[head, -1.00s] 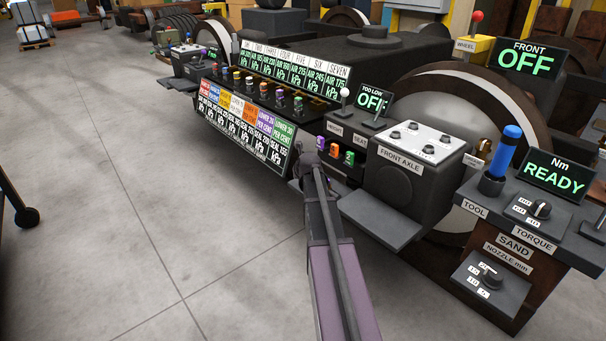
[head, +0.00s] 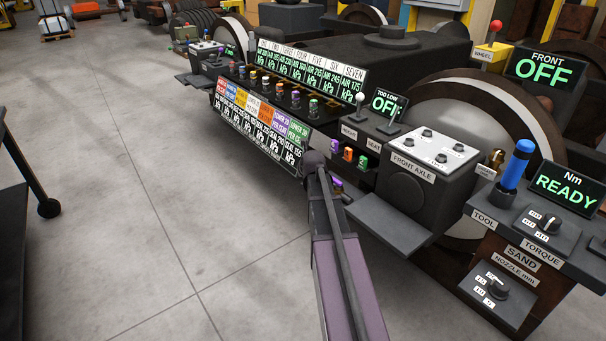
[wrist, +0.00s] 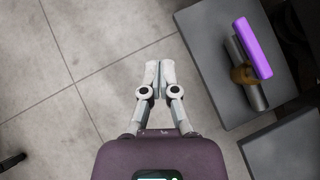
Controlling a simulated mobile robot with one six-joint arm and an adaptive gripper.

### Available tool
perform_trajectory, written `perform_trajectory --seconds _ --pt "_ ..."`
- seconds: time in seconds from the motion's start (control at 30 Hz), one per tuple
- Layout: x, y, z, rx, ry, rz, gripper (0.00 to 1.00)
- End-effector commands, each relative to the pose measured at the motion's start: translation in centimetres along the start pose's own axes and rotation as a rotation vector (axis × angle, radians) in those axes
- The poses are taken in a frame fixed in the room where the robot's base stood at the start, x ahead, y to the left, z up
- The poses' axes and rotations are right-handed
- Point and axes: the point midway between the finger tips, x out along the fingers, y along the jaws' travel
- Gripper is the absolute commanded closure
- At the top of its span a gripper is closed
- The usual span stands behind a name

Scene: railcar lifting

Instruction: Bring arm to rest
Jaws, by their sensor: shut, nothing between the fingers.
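My gripper (wrist: 159,74) is in the wrist view, its two pale fingers together and empty above the bare concrete floor. A dark ledge (wrist: 200,48) is to its right, apart from the fingers, with a purple-handled part (wrist: 254,48) on it. In the head view my arm reaches up from the bottom edge toward the front of the console; the fingers are hidden there.
The console carries a FRONT AXLE box (head: 432,160), a gauge board (head: 262,118) and a blue-handled tool (head: 517,165) beside a READY display (head: 567,188). A dark cart (head: 12,210) stands at the left edge. The floor (head: 130,200) between is clear.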

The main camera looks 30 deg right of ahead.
Motion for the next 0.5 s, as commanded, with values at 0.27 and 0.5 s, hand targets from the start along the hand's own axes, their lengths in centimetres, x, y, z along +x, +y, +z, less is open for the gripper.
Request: perform_trajectory --seconds 0.27,0.5 --pt "0.0 -0.02 0.0 0.0 0.0 0.0 1.0" --pt "-0.29 0.93 -0.6 -0.073 0.016 0.009 1.0"
